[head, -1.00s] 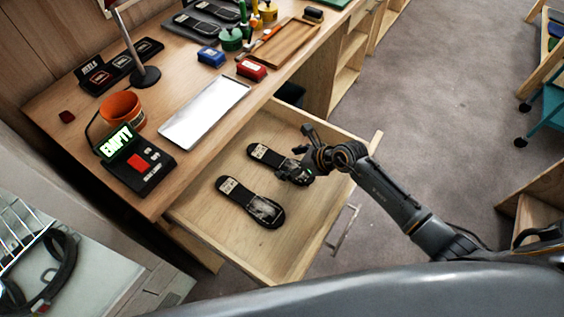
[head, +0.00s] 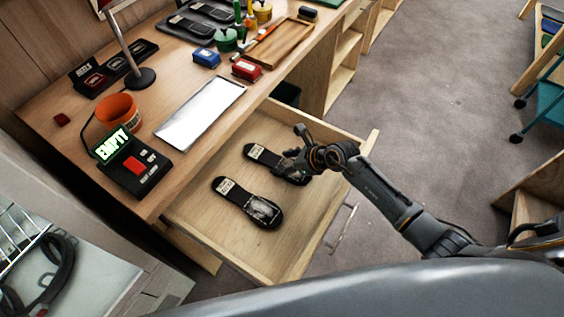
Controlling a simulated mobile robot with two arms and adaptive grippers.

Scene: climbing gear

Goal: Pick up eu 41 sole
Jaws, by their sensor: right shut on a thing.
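Two black shoe soles with pale labels lie in the open wooden drawer. The nearer sole (head: 248,204) lies flat and free on the drawer floor. The farther sole (head: 263,155) lies behind it, its right end partly hidden by my right gripper (head: 291,164). My right gripper is shut on that farther sole. The label print is too small to read, so I cannot tell which one is EU 41. My left gripper is not in view.
The drawer (head: 222,238) stands out from the desk. On the desk are a white tray (head: 200,113), an orange cup (head: 118,110) and a black device (head: 134,163) showing "EMPTY". Red (head: 246,69) and blue (head: 206,57) boxes stand farther back. Carpeted floor is clear right of the drawer.

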